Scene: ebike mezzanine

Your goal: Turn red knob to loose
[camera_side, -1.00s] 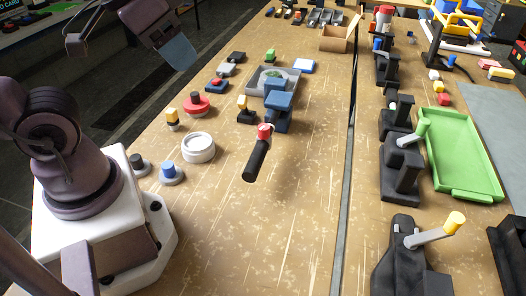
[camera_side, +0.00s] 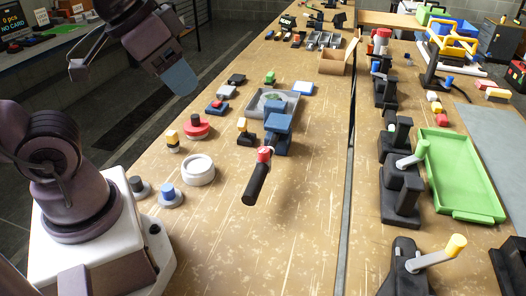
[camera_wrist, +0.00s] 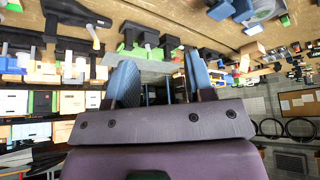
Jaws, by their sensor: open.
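Several red parts show in the side view. A round red base with a dark post, a red knob (camera_side: 197,130), sits on the left part of the wooden bench. A small red button on a blue block (camera_side: 217,105) is just beyond it. A red piece (camera_side: 264,154) sits where a black handle (camera_side: 256,183) meets a blue block (camera_side: 278,128). I cannot tell which one the task means. My gripper (camera_side: 180,79) is raised up and left of these, apart from them, with one blue finger clear. In the wrist view my gripper (camera_wrist: 160,84) has its two blue fingers apart and nothing between them.
A white ring (camera_side: 198,170), a blue knob (camera_side: 170,193) and a yellow-topped piece (camera_side: 172,140) are near the red base. A grey tray (camera_side: 291,104) is farther back. Black lever fixtures and a green tray (camera_side: 455,170) line the right. The bench's front middle is clear.

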